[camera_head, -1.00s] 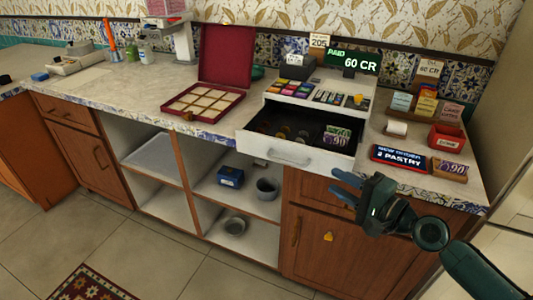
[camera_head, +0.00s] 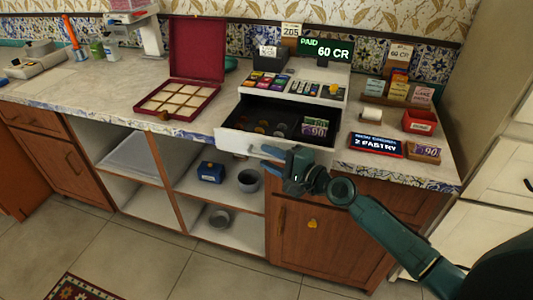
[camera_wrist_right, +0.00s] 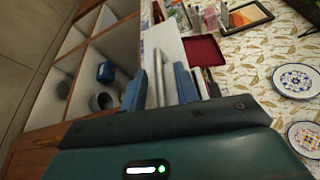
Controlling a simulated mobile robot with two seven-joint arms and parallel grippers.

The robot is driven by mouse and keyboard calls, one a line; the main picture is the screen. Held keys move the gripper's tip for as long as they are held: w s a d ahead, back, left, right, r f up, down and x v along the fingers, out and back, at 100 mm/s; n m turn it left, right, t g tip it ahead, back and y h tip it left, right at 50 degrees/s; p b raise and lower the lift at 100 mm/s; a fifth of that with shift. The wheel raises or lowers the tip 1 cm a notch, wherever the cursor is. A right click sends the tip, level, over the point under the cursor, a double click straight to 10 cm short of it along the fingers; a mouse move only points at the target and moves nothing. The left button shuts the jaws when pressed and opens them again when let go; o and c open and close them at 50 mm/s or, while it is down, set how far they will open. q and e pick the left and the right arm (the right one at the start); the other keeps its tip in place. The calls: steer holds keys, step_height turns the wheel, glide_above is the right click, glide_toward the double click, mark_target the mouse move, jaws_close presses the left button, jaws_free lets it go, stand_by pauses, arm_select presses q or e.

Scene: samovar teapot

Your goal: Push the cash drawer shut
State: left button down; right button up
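The cash drawer (camera_head: 230,139) is pulled out of the white cash register (camera_head: 305,90) on the counter. Its white front panel sticks out over the counter edge, and coins and purple notes lie inside it. My right gripper (camera_head: 266,158) is at the right part of the drawer front and hides part of it, including most of the handle. In the right wrist view the blue fingers (camera_wrist_right: 160,90) are apart, with a grey bar, seemingly the drawer handle (camera_wrist_right: 158,72), showing between them. Whether they touch the drawer I cannot tell. My left gripper is not in view.
An open red box (camera_head: 186,110) stands left of the register. A pastry sign (camera_head: 376,145), a red bin (camera_head: 419,122) and small cards stand to its right. Open shelves (camera_head: 210,190) and a wooden cupboard door (camera_head: 310,240) are below.

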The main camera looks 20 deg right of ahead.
steer(key=shift+w+a, duration=0.4)
steer(key=shift+w, duration=0.2)
steer(key=shift+c, duration=0.4)
jaws_close()
